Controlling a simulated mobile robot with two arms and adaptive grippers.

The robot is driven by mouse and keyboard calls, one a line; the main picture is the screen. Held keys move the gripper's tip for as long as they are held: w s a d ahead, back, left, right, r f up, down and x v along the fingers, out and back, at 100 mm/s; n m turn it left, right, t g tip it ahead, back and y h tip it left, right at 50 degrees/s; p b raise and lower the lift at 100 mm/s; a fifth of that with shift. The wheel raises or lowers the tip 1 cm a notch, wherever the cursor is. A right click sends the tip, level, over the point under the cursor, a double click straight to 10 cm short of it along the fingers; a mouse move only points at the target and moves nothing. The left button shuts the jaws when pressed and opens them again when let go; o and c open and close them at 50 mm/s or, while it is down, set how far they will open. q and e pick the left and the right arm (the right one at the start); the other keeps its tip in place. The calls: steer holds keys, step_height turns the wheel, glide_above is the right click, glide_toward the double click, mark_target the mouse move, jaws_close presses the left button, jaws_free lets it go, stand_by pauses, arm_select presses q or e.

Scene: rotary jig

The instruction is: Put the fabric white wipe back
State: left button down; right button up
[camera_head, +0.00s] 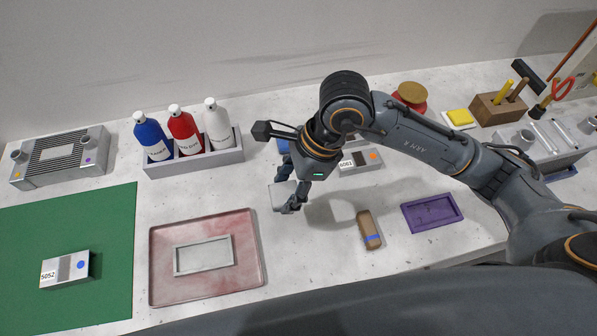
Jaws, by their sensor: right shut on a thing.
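A small white piece (277,197), which looks like the fabric white wipe, is between the fingers of my right gripper (288,204). The gripper points down and is shut on it. It appears to be held above the bench, right of and behind the pink tray (158,265). The fingers and wrist hide part of the piece. A purple tray (432,228) lies empty at the right. My left gripper is not in view.
A light grey frame (204,241) lies in the pink tray. A bottle rack (195,163) stands behind. A brown brush-like block (369,230) lies right of the gripper. A labelled box (66,269) lies on the green mat (110,220).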

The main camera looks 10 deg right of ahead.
steer(key=w+d+f+p, duration=0.1)
steer(key=w+f, duration=0.1)
steer(key=w, duration=0.1)
steer(key=w+d+f+p, duration=0.1)
steer(key=w+f, duration=0.1)
steer(key=w, duration=0.1)
steer(key=w+d+f+p, duration=0.1)
steer(key=w+d+f, duration=0.1)
steer(key=w+f, duration=0.1)
steer(key=shift+d, duration=0.1)
steer(key=shift+w+d+f+p, duration=0.2)
steer(key=shift+w+f+p, duration=0.1)
steer(key=shift+f, duration=0.3)
step_height(320, 180, down, 3)
steer(key=shift+w+r+p, duration=0.1)
steer(key=shift+w+p, duration=0.05)
steer(key=shift+p, duration=0.9)
steer(key=shift+f, duration=0.3)
steer(key=shift+f, duration=0.1)
